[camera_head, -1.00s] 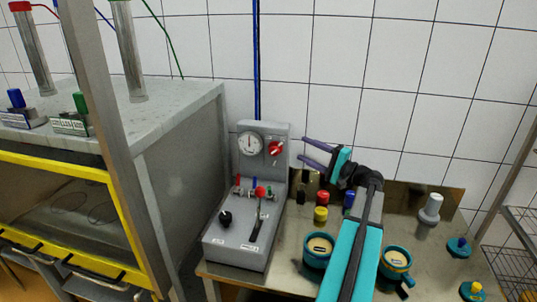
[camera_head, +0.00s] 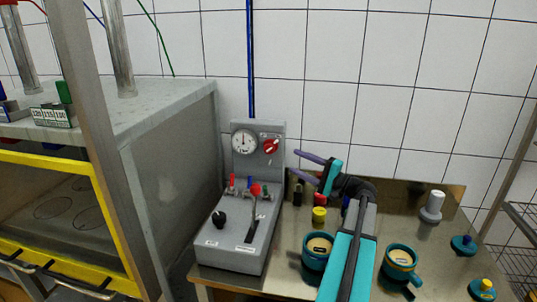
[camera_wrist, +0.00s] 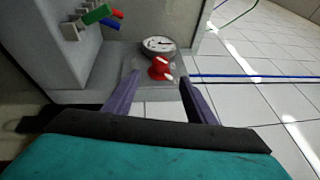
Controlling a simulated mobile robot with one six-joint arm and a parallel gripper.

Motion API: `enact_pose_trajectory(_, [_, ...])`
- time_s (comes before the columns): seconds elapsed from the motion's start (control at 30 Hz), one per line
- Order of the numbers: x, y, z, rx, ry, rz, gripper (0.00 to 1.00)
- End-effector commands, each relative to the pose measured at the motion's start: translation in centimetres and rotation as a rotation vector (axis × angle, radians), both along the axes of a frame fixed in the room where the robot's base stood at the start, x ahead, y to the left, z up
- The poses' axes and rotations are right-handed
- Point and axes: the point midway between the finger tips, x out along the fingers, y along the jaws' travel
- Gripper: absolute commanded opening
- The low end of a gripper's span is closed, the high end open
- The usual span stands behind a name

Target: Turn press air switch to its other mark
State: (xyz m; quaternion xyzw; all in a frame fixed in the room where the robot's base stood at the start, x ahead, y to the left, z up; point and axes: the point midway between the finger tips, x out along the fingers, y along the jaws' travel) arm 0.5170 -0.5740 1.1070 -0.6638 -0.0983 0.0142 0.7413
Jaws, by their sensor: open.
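The grey press control box (camera_head: 232,232) stands on the bench against the tiled wall. Its upright back panel carries a round white gauge (camera_head: 243,142) and a red rotary switch (camera_head: 270,146) with a white mark. In the wrist view the red switch (camera_wrist: 160,68) lies ahead, between and beyond my finger tips, with the gauge (camera_wrist: 158,44) just past it. My gripper (camera_head: 301,164) is open and empty, its two purple fingers pointing left toward the panel. In the wrist view my gripper (camera_wrist: 158,76) shows both fingers apart, not visibly touching the switch.
Small levers (camera_head: 254,190) and a black knob (camera_head: 218,219) stick up from the box's lower part. A yellow-framed cabinet (camera_head: 108,235) is at left.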

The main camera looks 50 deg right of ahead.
Motion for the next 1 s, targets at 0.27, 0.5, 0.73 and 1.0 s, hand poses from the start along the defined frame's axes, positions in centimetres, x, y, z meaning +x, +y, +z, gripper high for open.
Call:
enact_pose_trajectory(0.27, [0.1, 0.0, 0.1, 0.000, 0.000, 0.001, 0.51])
enact_pose_trajectory(0.5, [1.2, 0.2, 0.3, 0.001, 0.000, 0.002, 0.51])
enact_pose_trajectory(0.73, [3.8, 0.6, 0.8, 0.001, 0.000, 0.003, 0.51])
enact_pose_trajectory(1.0, [7.7, 1.2, 1.3, 0.001, 0.000, 0.003, 0.51])
